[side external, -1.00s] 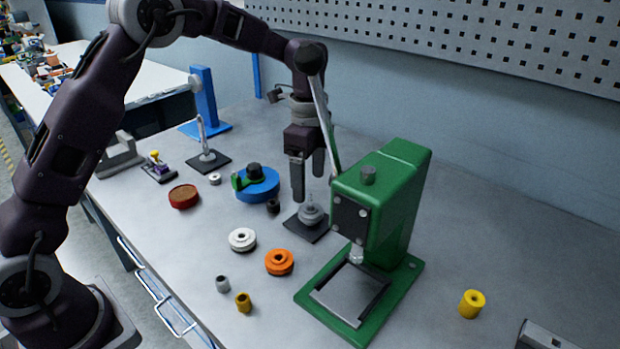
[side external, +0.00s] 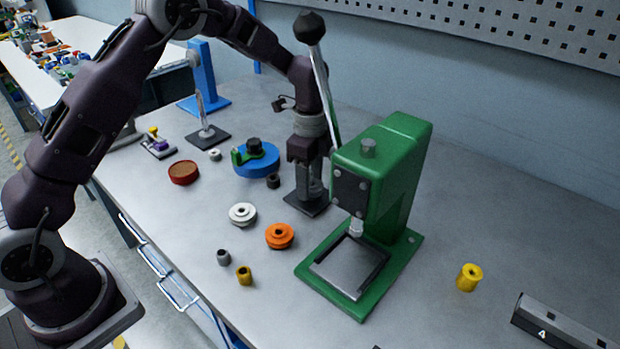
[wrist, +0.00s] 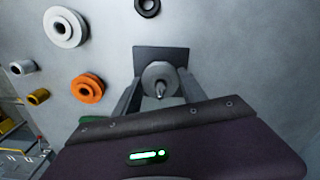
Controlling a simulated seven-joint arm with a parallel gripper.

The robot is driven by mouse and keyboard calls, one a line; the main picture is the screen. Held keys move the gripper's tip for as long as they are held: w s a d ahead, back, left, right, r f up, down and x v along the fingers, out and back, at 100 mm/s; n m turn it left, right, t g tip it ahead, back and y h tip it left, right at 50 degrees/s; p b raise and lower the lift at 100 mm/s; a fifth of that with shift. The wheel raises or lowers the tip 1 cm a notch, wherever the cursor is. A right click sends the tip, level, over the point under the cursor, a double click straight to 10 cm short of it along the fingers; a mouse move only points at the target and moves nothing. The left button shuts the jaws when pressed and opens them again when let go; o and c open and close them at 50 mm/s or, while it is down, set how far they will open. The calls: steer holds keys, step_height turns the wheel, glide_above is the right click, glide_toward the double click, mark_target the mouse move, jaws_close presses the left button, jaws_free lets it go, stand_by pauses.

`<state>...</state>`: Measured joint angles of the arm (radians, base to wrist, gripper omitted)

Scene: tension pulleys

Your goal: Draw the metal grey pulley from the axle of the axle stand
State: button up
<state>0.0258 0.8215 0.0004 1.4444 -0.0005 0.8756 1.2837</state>
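The metal grey pulley (wrist: 153,74) sits on the axle stand, with the axle tip (wrist: 160,89) pointing up through its middle in the wrist view. The stand's dark square base (side external: 306,204) lies flat on the bench. My gripper (wrist: 160,84) is down over the stand, pointing downward, with one finger on each side of the pulley. The fingers look open, standing close beside the rim; whether either touches it is hard to tell. In the side view my gripper (side external: 309,188) hides most of the pulley and axle.
A green press (side external: 385,190) with a raised lever stands close on the right. A blue round fixture (side external: 262,163), a small black ring (side external: 273,181), a white pulley (side external: 242,214) and an orange pulley (side external: 280,236) lie to the left.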

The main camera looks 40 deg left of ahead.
steer(key=c, duration=0.5)
steer(key=shift+o, duration=0.2)
steer(key=shift+r, duration=0.1)
steer(key=shift+r, duration=1.7)
steer(key=shift+r, duration=1.75)
steer(key=shift+r, duration=0.45)
steer(key=shift+r, duration=2.05)
